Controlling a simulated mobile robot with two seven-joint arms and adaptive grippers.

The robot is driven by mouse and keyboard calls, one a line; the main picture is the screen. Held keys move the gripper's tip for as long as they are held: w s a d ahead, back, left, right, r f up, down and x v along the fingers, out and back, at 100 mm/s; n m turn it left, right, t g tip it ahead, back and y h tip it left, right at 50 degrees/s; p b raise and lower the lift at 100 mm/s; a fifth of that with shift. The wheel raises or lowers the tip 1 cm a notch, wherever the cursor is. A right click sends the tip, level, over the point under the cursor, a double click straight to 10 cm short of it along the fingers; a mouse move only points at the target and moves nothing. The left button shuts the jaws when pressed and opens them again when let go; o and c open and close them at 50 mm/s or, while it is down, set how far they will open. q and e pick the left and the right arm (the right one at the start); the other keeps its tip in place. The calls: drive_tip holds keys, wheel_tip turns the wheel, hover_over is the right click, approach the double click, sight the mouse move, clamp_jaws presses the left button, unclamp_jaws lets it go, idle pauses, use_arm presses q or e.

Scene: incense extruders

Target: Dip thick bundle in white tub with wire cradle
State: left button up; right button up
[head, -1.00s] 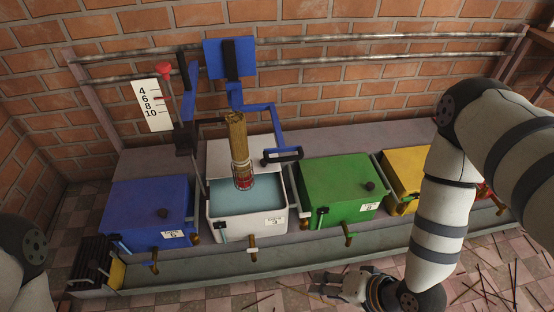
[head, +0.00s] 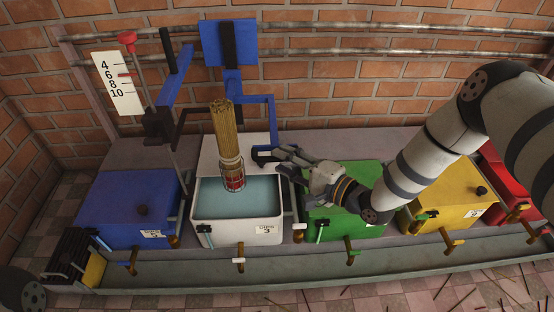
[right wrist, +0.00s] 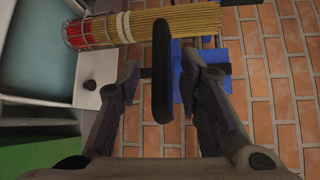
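The white tub (head: 237,230), labelled 3, stands with pale blue liquid inside. The thick tan bundle (head: 223,125) stands nearly upright over it, its red lower end in the wire cradle (head: 233,178); whether that end touches the liquid is unclear. Bundle (right wrist: 180,22) and cradle (right wrist: 90,32) also show in the right wrist view. My right gripper (head: 281,159) is at the end of a blue crank arm (head: 271,112). In the right wrist view the black handle (right wrist: 162,70) lies between its spread fingers, with gaps on both sides. My left gripper is out of view.
A blue box (head: 125,205) is left of the tub; green (head: 345,226), yellow (head: 445,200) and red (head: 508,185) boxes are to its right. A scale board (head: 117,82) and red-knobbed rod (head: 128,40) stand behind. Taps line the front above a trough (head: 310,270).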

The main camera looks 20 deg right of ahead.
drive_tip(key=shift+x, duration=1.4)
clamp_jaws()
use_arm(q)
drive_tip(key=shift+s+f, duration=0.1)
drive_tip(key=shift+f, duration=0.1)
use_arm(e)
drive_tip(key=shift+f, duration=0.1)
